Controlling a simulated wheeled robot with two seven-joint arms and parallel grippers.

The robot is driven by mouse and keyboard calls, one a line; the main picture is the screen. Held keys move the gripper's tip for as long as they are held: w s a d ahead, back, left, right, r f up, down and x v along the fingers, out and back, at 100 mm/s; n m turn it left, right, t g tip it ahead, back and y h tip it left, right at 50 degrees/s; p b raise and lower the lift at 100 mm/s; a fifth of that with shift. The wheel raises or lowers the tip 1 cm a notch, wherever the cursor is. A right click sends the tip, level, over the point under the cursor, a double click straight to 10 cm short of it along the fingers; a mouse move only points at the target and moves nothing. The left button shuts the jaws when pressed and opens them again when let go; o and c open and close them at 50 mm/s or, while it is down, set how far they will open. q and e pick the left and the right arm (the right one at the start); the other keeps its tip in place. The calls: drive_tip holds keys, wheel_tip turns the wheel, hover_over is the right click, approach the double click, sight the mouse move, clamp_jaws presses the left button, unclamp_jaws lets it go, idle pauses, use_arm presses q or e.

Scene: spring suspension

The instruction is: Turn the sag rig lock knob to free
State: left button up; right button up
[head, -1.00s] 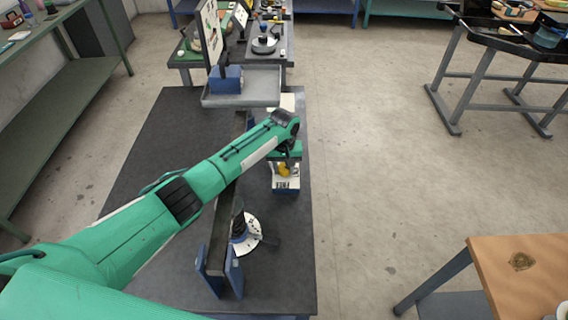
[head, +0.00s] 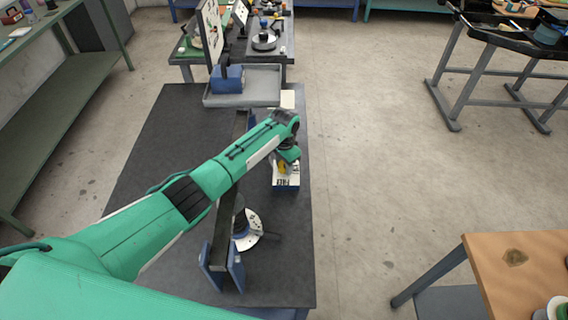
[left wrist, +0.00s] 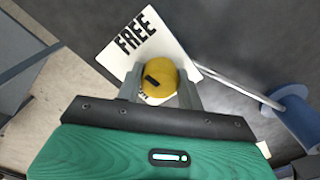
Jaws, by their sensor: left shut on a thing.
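The yellow lock knob (left wrist: 159,78) with a black pointer mark sits on a white label plate (left wrist: 170,38) that reads FREE; more lettering is partly hidden behind the knob. In the left wrist view my left gripper (left wrist: 160,84) is shut on the knob, a finger on each side. In the head view the gripper (head: 284,164) is over the blue lock block (head: 286,188), and the knob is mostly hidden by it. The sag rig's dark rail (head: 222,230) runs under my left arm. My right gripper is not in view.
A blue-ended bracket (head: 235,268) and a white dial (head: 250,224) stand near the front of the dark bench (head: 170,125). A grey tray (head: 262,88) is at its back. A wooden table (head: 515,275) stands at the right, with open floor between.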

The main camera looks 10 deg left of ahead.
use_arm(q)
drive_tip(key=shift+m, duration=0.6)
drive_tip(key=o, duration=1)
drive_tip(key=shift+r, duration=0.55)
wheel_tip(320, 180, up, 13)
drive_tip(key=shift+f+b, duration=0.1)
drive_tip(key=shift+b, duration=0.95)
